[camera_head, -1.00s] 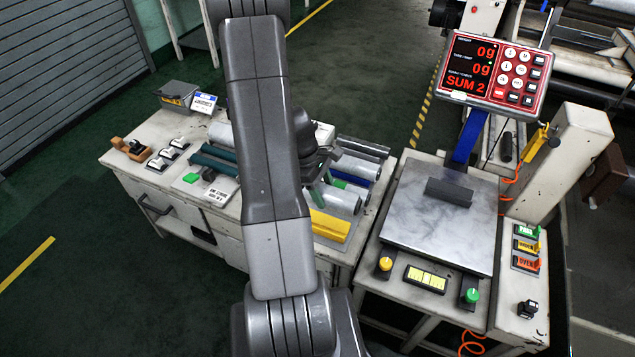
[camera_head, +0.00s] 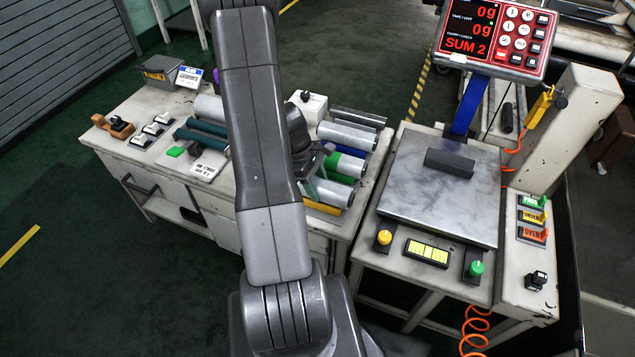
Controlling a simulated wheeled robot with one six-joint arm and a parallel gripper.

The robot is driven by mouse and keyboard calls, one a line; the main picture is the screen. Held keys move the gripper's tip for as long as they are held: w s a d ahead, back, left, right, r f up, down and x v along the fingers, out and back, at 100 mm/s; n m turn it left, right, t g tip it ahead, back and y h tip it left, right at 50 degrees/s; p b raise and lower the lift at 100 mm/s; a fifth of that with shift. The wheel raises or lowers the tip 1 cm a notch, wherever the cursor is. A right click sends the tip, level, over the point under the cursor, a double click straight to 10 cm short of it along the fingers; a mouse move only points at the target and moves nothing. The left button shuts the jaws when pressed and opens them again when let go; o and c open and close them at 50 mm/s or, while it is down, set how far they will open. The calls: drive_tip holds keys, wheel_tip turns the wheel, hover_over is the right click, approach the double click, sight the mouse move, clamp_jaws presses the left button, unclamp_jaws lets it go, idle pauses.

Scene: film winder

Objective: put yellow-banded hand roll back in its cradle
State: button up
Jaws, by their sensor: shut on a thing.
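My gripper (camera_head: 316,172) is over the right end of the bench, partly hidden behind my arm. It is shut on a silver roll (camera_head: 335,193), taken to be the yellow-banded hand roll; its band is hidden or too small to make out. The roll lies along the row of rolls, just over or in the yellow cradle (camera_head: 322,208) at the near end. Only a thin strip of yellow shows below it. I cannot tell whether the roll touches the cradle.
Green-banded (camera_head: 346,165), blue-banded (camera_head: 350,150) and plain silver (camera_head: 346,135) rolls lie just behind. A white box (camera_head: 312,104) stands behind my gripper. Teal rolls (camera_head: 200,138) lie at left.

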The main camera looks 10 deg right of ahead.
drive_tip(key=o, duration=1.3)
drive_tip(key=p+v, duration=0.1)
drive_tip(key=v, duration=1.3)
drive_tip(key=shift+p, duration=0.3)
drive_tip(key=shift+f, duration=0.1)
drive_tip(key=b+x, duration=0.1)
drive_tip(key=x, duration=1.2)
drive_tip(key=shift+s+d+f+b, duration=0.1)
drive_tip(key=shift+d+f+b, duration=0.05)
drive_tip(key=shift+f+b, duration=0.15)
wheel_tip(320, 180, up, 3)
drive_tip(key=p, duration=0.2)
drive_tip(key=shift+p, duration=0.3)
drive_tip(key=shift+r+p, duration=0.45)
drive_tip(key=shift+r, duration=0.1)
drive_tip(key=shift+f, duration=0.1)
